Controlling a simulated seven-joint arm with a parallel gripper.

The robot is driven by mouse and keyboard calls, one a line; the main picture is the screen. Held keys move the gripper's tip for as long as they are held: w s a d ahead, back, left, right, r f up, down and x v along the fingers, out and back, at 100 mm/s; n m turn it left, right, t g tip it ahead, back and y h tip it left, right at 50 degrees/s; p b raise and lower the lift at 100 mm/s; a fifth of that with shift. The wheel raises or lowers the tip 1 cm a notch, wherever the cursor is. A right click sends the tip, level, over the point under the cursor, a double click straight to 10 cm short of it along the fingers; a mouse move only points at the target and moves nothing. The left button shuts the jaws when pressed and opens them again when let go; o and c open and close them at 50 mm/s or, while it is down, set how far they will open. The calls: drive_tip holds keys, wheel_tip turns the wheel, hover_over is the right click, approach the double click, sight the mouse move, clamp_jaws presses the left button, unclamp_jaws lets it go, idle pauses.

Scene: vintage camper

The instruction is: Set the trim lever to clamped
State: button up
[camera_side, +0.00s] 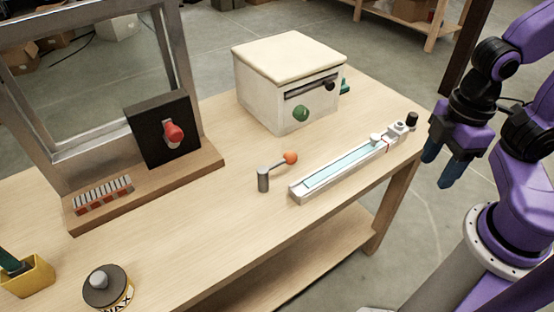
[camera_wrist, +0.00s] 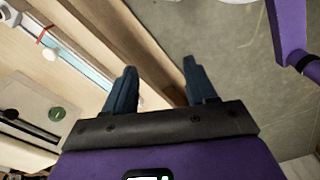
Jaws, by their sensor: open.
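A small lever with an orange ball (camera_side: 290,158) on a thin arm rises from a grey post (camera_side: 263,180) on the table; no label shows, so I cannot tell for certain that it is the trim lever. A red knob (camera_side: 173,133) sits on a black panel (camera_side: 150,122) at the left. My gripper (camera_side: 440,168) hangs off the table's right end, well apart from both, with its blue fingers open and empty. In the wrist view my gripper (camera_wrist: 160,68) is open over the table's edge and floor; neither the orange ball nor the red knob shows there.
A long white rail (camera_side: 345,170) with a pale blue strip lies between the lever and my gripper; it shows partly in the wrist view (camera_wrist: 75,62). A cream box (camera_side: 270,95) stands behind. A wax tin (camera_side: 108,290) and yellow holder (camera_side: 30,278) stand at front left.

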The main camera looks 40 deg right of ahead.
drive_tip(key=c, duration=0.5)
drive_tip(key=shift+w+a+r, duration=0.1)
drive_tip(key=shift+w+a, duration=0.15)
clamp_jaws()
drive_tip(key=w+a+r+n+g, duration=0.1)
drive_tip(key=w+a+r+n, duration=0.1)
drive_tip(key=w+a+n, duration=0.55)
drive_tip(key=w+a+r+n+g, duration=0.15)
drive_tip(key=w+a+n, duration=0.3)
drive_tip(key=w, duration=0.65)
drive_tip(key=w+a+f+n, duration=0.1)
drive_tip(key=w+f+n, duration=0.1)
drive_tip(key=w+n, duration=0.3)
drive_tip(key=w+f+n+g, duration=0.1)
drive_tip(key=w+n, duration=0.5)
drive_tip(key=w, duration=0.7)
drive_tip(key=shift+w+a+f, duration=0.25)
drive_tip(key=shift+a+f, duration=0.1)
drive_tip(key=shift+f, duration=0.35)
